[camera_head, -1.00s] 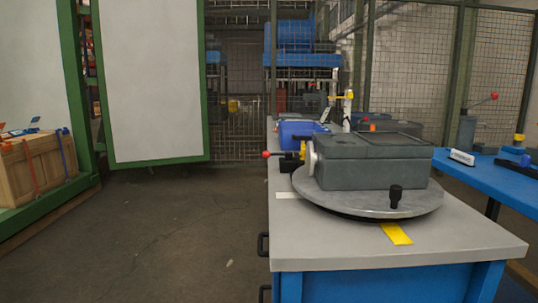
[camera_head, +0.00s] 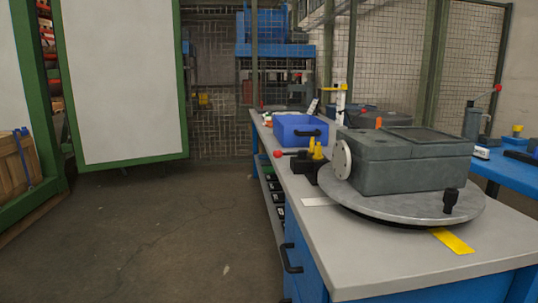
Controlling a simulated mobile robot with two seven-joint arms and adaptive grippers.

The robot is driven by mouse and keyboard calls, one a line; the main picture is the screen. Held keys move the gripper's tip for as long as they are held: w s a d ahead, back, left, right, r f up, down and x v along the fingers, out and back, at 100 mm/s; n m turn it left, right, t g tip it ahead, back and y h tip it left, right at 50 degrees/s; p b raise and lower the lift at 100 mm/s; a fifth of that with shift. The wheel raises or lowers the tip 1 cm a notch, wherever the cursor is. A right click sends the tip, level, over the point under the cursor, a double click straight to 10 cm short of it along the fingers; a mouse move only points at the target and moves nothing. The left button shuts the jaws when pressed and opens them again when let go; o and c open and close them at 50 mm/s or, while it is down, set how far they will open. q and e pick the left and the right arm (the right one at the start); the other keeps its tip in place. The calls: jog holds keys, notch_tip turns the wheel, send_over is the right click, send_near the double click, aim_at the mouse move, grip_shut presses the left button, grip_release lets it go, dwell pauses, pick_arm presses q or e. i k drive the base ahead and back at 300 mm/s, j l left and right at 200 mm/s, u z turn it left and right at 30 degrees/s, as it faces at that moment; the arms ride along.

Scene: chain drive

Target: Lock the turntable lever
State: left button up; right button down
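The round grey turntable (camera_head: 385,208) sits on the near bench top and carries a grey gearbox housing (camera_head: 405,172) with a pale round flange (camera_head: 342,159) on its left side. A lever with a red ball end (camera_head: 278,154) sticks out to the left, beside a black block with yellow parts (camera_head: 314,158) at the turntable's left edge. A black knob (camera_head: 451,198) stands on the turntable's front right rim. I cannot tell from this view whether the lever is locked. Neither of my grippers shows.
A blue bin (camera_head: 300,131) stands on the bench behind the turntable. A yellow strip (camera_head: 453,241) and a white strip (camera_head: 320,201) mark the bench top (camera_head: 350,258). A blue table (camera_head: 508,169) is at the right. The floor (camera_head: 180,235) left of the bench is clear.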

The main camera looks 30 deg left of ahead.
aim_at(302, 154)
jog(key=i+j, duration=0.1)
jog(key=j, duration=2.15)
